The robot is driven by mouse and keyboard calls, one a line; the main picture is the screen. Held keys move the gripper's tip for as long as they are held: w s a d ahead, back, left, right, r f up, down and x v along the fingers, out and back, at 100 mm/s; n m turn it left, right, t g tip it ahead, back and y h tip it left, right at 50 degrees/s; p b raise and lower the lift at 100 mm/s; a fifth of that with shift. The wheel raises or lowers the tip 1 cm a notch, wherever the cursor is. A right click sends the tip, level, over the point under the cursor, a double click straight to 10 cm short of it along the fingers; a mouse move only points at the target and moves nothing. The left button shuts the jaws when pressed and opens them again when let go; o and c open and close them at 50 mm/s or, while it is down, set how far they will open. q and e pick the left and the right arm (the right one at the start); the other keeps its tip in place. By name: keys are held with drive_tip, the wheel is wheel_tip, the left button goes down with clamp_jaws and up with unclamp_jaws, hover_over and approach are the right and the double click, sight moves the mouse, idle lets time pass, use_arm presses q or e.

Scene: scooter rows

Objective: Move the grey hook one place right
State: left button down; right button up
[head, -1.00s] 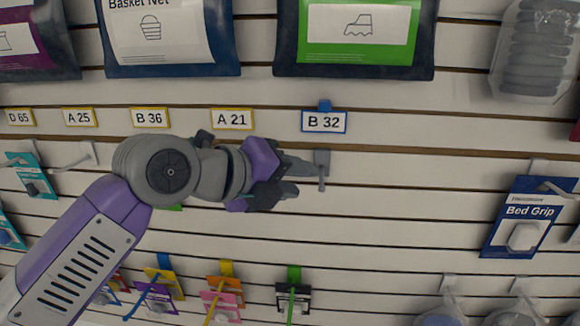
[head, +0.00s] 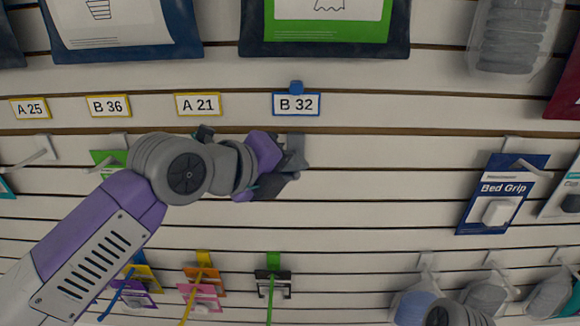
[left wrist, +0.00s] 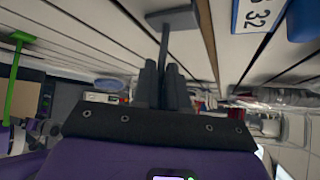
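The grey hook (head: 297,142) sits on the slatted wall just below the blue-edged B 32 label (head: 297,104). Its back plate shows above my left gripper (head: 286,178), and the gripper hides most of its rod. In the left wrist view, the hook's plate (left wrist: 172,17) is against the wall and its bare rod runs down between the two fingers. My left gripper (left wrist: 162,84) is shut around that rod, the fingers close together. My right gripper is not in view.
A Bed Grip pack (head: 503,195) hangs to the right, with bare wall between it and the hook. Yellow-edged labels, including A 21 (head: 198,104), line the rail leftward. Small packs hang on coloured hooks below, such as a green one (head: 272,275). Large bags hang above.

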use_arm(q)
drive_tip(key=shift+g, duration=0.3)
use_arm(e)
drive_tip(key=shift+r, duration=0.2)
use_arm(q)
drive_tip(key=shift+r+p, duration=0.35)
drive_tip(key=shift+p, duration=0.05)
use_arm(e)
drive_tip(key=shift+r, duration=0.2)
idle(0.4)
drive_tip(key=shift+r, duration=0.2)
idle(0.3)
use_arm(q)
drive_tip(key=shift+r+p, duration=0.3)
drive_tip(key=shift+p, duration=0.1)
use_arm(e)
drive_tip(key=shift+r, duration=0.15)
use_arm(q)
drive_tip(key=shift+s+b, duration=0.2)
drive_tip(key=shift+b, duration=0.1)
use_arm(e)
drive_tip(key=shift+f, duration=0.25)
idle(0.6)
use_arm(q)
drive_tip(key=shift+s+b, duration=0.7)
drive_tip(key=shift+s, duration=0.25)
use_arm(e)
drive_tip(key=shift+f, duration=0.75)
